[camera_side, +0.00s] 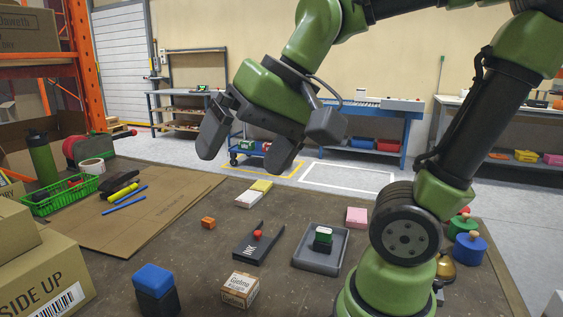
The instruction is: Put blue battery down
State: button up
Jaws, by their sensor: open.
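A block with a blue top and dark lower part (154,283), which looks like the blue battery, stands upright on the table at the front left. My gripper (243,158) is high above the table, its two dark fingers spread wide with nothing between them. It is well apart from the blue block, up and to the right of it. A grey tray (308,263) right of centre holds a small block with a green and white top and dark lower part (323,239).
A black holder (246,251) with a red knob lies mid-table. A small carton (239,289) stands in front, an orange cube (208,223) behind left. Cardboard boxes (45,270) and a green basket (62,194) occupy the left. Colored weights (468,248) stand at right.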

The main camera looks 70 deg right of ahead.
jog(key=shift+s+f+n+t, duration=0.25)
jog(key=shift+s+n, duration=0.2)
jog(key=shift+s, duration=0.3)
jog(key=shift+s+f+n+t, duration=0.2)
jog(key=shift+s+n, duration=0.2)
jog(key=shift+s, duration=0.35)
jog(key=shift+s+f+n+t, duration=0.2)
jog(key=shift+s+n, duration=0.25)
jog(key=shift+s, duration=0.3)
